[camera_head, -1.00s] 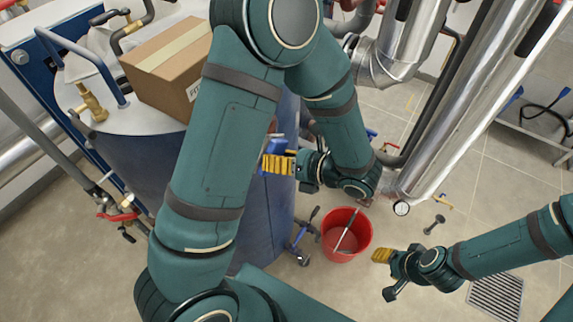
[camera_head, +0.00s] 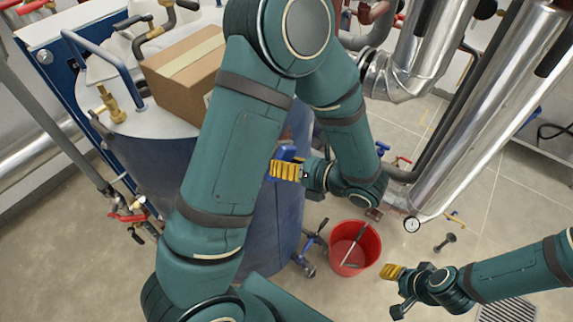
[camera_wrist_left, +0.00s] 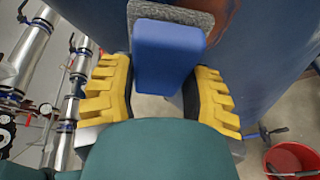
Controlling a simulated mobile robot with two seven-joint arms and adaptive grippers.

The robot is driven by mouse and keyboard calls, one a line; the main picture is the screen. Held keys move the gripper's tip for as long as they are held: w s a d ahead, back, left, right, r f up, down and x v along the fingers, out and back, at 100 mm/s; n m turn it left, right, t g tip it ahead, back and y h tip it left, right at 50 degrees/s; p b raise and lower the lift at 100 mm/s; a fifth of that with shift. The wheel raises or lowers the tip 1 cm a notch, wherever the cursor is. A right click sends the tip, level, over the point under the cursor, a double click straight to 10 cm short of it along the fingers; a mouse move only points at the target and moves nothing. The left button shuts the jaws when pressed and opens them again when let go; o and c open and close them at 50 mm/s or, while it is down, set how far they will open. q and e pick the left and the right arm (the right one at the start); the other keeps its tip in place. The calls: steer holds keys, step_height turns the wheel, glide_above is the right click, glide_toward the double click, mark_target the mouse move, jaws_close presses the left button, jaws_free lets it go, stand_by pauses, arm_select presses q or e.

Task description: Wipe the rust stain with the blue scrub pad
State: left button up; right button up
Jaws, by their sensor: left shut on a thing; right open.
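The blue scrub pad (camera_wrist_left: 168,55) with a grey scrubbing face is between the yellow fingers of my left gripper (camera_wrist_left: 160,95), which is shut on it. In the head view the left gripper (camera_head: 286,170) is at the right side of the blue tank, with the pad (camera_head: 285,153) partly hidden. The pad's grey face is toward the tank wall; I cannot tell whether it touches. A reddish-brown patch, the rust stain (camera_wrist_left: 229,14), shows beside the pad in the wrist view, partly hidden by it. My right gripper (camera_head: 391,273) is open and empty, low at the right.
The blue tank (camera_head: 272,215) carries a cardboard box (camera_head: 185,85) on top. A red bucket (camera_head: 370,252) with a stick-like tool stands on the floor to the right. Silver pipes (camera_head: 480,120) rise behind it. A dark floor drain (camera_head: 508,311) is at lower right.

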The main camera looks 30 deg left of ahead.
mark_target(293, 154)
arm_select(q)
steer(key=shift+w+a, duration=0.2)
steer(key=shift+a, duration=0.65)
steer(key=shift+w+d+p, duration=0.3)
steer(key=shift+w+p, duration=0.05)
steer(key=shift+w, duration=0.6)
steer(key=shift+w+d+p, duration=0.3)
steer(key=shift+w, duration=0.6)
steer(key=shift+w+d+p, duration=0.2)
steer(key=shift+w+p, duration=0.05)
steer(key=shift+w, duration=0.65)
steer(key=shift+w+d+p, duration=0.15)
steer(key=shift+w+p, duration=0.05)
steer(key=shift+w, duration=0.7)
